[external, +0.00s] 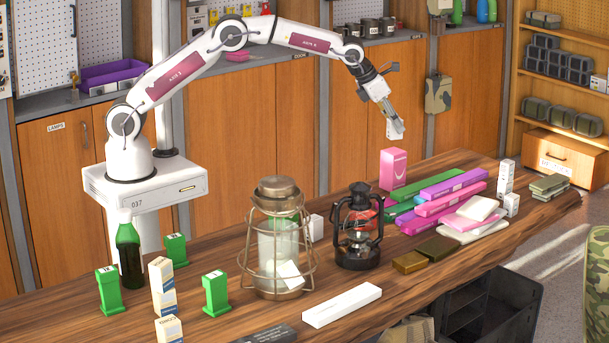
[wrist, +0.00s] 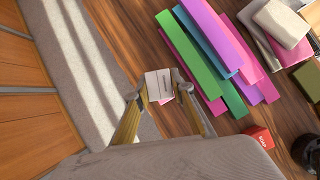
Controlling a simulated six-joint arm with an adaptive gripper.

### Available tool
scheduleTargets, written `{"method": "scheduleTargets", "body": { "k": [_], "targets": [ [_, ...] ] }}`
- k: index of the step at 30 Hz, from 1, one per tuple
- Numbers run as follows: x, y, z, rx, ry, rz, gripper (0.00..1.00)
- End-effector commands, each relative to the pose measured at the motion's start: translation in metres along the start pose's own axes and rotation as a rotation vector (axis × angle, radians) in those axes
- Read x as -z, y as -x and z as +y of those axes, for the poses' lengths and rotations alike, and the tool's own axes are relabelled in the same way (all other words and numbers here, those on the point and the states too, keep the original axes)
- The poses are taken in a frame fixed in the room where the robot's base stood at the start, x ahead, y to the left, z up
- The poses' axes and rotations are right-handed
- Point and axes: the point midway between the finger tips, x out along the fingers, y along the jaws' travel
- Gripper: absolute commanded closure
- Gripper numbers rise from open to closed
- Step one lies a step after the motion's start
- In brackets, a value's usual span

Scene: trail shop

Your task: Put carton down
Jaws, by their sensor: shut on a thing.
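My gripper (external: 392,112) is shut on a small whitish carton (external: 395,130). It holds the carton in the air, slightly tilted, above the back edge of the wooden table (external: 420,290). In the wrist view the carton (wrist: 159,84) sits between the two fingertips of my gripper (wrist: 162,88). In the external view an upright pink box (external: 393,170) stands on the table below the carton, with a visible gap between them. Fine print on the carton is too small to read.
Long green and magenta boxes (external: 455,184) lie in stacks right of the pink box. A black lantern (external: 358,232) and a caged lantern (external: 277,240) stand further left. White cartons (external: 506,178) stand at the right. Bare wood shows beside the carton in the wrist view.

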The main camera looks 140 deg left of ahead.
Motion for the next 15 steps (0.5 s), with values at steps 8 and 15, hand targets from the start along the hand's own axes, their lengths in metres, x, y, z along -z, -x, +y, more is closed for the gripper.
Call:
{"method": "scheduleTargets", "body": {
  "k": [8, 15],
  "targets": [
    [0.002, -0.002, 0.0, 0.0, 0.0, 0.0, 0.99],
    [0.014, -0.022, 0.0, -0.001, -0.001, 0.003, 0.99]
  ]
}}
